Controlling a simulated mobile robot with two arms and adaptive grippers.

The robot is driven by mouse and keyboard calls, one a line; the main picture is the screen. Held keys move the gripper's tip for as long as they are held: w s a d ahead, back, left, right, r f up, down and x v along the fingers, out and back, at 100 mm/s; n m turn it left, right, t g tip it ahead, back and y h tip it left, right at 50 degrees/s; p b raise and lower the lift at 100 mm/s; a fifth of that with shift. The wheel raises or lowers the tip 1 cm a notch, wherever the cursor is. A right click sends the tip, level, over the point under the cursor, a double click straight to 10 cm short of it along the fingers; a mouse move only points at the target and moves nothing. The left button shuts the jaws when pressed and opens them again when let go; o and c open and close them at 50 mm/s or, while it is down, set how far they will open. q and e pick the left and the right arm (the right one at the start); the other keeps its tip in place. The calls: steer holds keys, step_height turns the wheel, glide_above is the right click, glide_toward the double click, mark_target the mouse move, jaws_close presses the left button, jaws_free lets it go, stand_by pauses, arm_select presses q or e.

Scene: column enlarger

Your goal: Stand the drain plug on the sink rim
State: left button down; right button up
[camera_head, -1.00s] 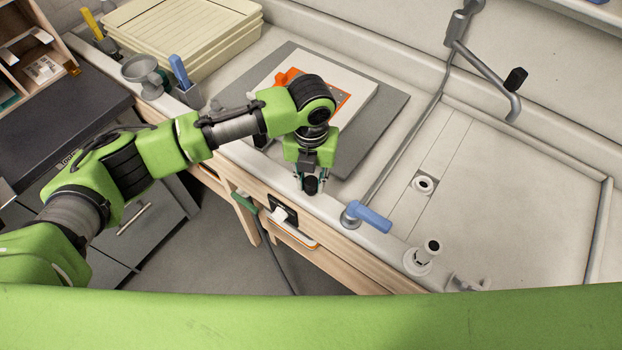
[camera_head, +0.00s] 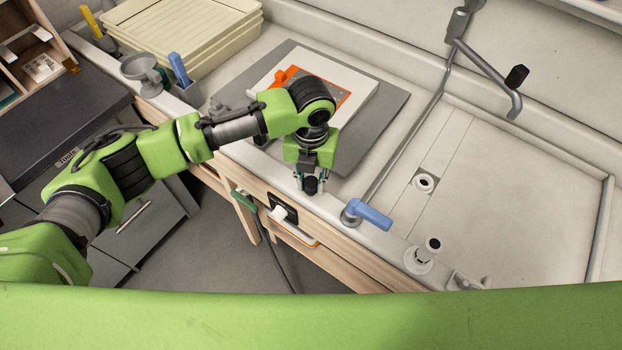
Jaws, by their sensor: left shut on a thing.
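My left gripper (camera_head: 311,181) points down over the front sink rim (camera_head: 332,204), left of the blue-handled tap. It is shut on a small dark, rounded thing (camera_head: 310,186), which looks like the drain plug. The plug's lower end is at the rim; I cannot tell whether it touches. The fingers hide part of it. My right gripper is not in view.
A blue-handled tap (camera_head: 370,215) stands close to the right of the gripper. A grey board (camera_head: 385,120) lies behind the gripper.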

arm_select(q)
steer(key=c, duration=1.6)
jaws_free()
steer(key=shift+c, duration=0.2)
steer(key=shift+r, duration=0.1)
steer(key=shift+r+p, duration=3.7)
steer(key=shift+r, duration=0.2)
step_height(320, 180, up, 12)
